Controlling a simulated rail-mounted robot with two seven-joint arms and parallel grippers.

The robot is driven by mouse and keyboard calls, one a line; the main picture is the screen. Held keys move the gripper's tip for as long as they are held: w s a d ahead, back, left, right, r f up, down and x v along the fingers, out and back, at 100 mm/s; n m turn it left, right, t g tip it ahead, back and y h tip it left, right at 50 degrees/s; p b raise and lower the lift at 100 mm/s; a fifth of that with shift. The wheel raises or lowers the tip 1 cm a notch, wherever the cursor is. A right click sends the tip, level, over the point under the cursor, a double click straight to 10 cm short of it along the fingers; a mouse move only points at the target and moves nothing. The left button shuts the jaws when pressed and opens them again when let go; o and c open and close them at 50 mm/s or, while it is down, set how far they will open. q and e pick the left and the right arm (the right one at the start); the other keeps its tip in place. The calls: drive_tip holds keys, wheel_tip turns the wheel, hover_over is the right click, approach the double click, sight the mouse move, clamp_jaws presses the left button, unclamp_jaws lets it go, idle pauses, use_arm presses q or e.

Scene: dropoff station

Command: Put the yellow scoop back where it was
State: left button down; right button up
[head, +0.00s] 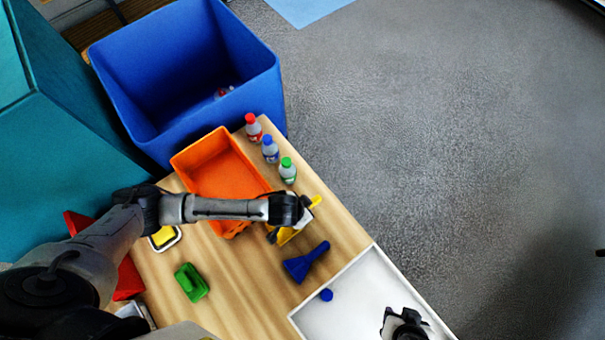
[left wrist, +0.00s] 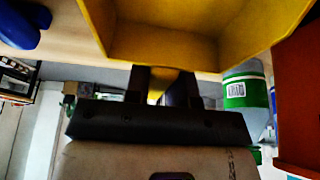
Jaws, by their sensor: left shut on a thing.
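The yellow scoop (head: 287,235) is at the right part of the wooden table, partly hidden under my left gripper (head: 300,212). Its yellow end shows past the gripper at the right. In the left wrist view the scoop (left wrist: 190,45) fills the top, with its handle between the two dark fingers of my left gripper (left wrist: 163,85), which is shut on it. I cannot tell whether the scoop touches the table. My right gripper (head: 405,325) shows at the bottom edge over the white tray; its fingers are not clear.
An orange bin (head: 215,165) and red-, blue- and green-capped bottles (head: 288,172) stand close behind the scoop. A blue scoop-like tool (head: 306,262) lies in front. The white tray (head: 365,285) holds a blue cap.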

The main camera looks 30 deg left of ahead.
use_arm(q)
drive_tip(key=shift+f, duration=0.65)
drive_tip(key=shift+f, duration=0.2)
use_arm(e)
drive_tip(key=shift+d, duration=0.15)
use_arm(q)
drive_tip(key=c, duration=1)
unclamp_jaws()
use_arm(e)
drive_tip(key=shift+r+p, duration=0.6)
drive_tip(key=shift+p, duration=0.05)
use_arm(q)
drive_tip(key=shift+v, duration=6.15)
